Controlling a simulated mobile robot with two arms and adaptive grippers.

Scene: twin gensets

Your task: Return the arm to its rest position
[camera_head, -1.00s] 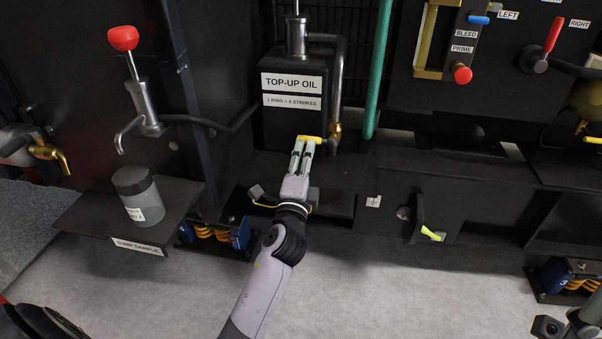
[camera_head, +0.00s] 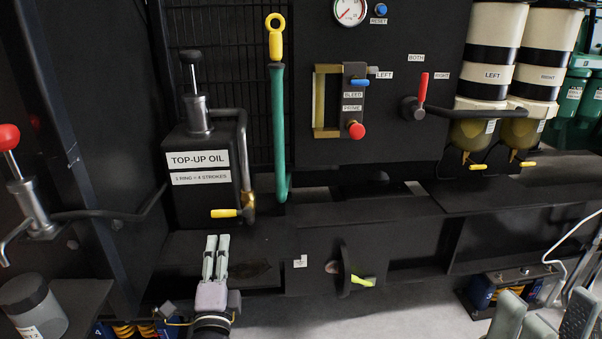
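My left gripper (camera_head: 217,238) stands in front of the top-up oil unit, its two slim grey fingers side by side and pointing up in the picture. They look shut, with nothing seen between them. Their tips are just below the yellow valve handle (camera_head: 224,213), with a small gap in the picture. The handle points left from the brass valve (camera_head: 248,203) on the outlet pipe. My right gripper (camera_head: 545,298) is at the bottom right, its grey fingers spread open and empty, partly cut off by the frame edge.
The TOP-UP OIL tank (camera_head: 200,195) stands behind my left gripper. A red-knobbed pump (camera_head: 30,200) and grey canister (camera_head: 35,310) are at left. A red selector lever (camera_head: 422,88) stands upright on the dark panel. A bracket (camera_head: 345,270) juts out between my grippers, above open floor.

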